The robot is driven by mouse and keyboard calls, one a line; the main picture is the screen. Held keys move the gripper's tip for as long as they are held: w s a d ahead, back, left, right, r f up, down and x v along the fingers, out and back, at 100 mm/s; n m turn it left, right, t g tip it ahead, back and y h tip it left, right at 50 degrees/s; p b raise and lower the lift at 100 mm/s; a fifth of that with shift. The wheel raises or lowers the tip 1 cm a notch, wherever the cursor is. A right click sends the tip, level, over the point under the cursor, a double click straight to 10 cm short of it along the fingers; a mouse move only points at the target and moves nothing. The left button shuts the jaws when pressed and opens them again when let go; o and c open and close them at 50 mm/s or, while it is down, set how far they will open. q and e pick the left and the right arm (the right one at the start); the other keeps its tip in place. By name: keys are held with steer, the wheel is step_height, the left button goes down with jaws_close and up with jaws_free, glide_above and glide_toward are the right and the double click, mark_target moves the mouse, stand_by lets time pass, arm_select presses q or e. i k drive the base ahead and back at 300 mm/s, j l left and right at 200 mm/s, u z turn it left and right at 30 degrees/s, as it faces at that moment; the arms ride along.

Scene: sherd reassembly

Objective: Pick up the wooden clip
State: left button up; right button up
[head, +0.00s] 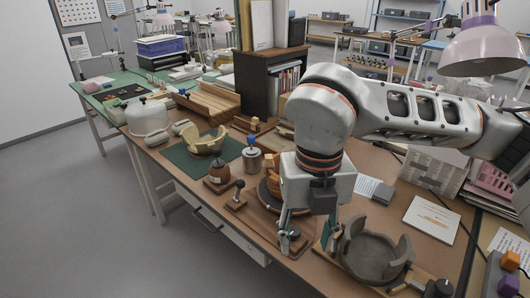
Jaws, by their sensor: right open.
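I cannot make out the wooden clip for certain. A small pale wooden piece (246,124) lies on the bench in front of the dark cabinet, too small to identify. My right gripper (308,238) points down over the front part of the bench with its two fingers spread apart. Nothing shows held between them. A grey bowl-shaped piece with raised broken walls (372,257) stands on a wooden board just right of the right finger. The gripper and arm hide part of the bench behind them. My left gripper does not show.
A cream broken bowl (206,143) sits on a green mat (178,157). A small brown jar (218,172), a metal canister (252,159) and a wooden base with a black knob (237,196) stand left of the gripper. A lamp (482,48) hangs at upper right.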

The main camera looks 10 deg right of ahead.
mark_target(267, 163)
steer(key=i, duration=1.15)
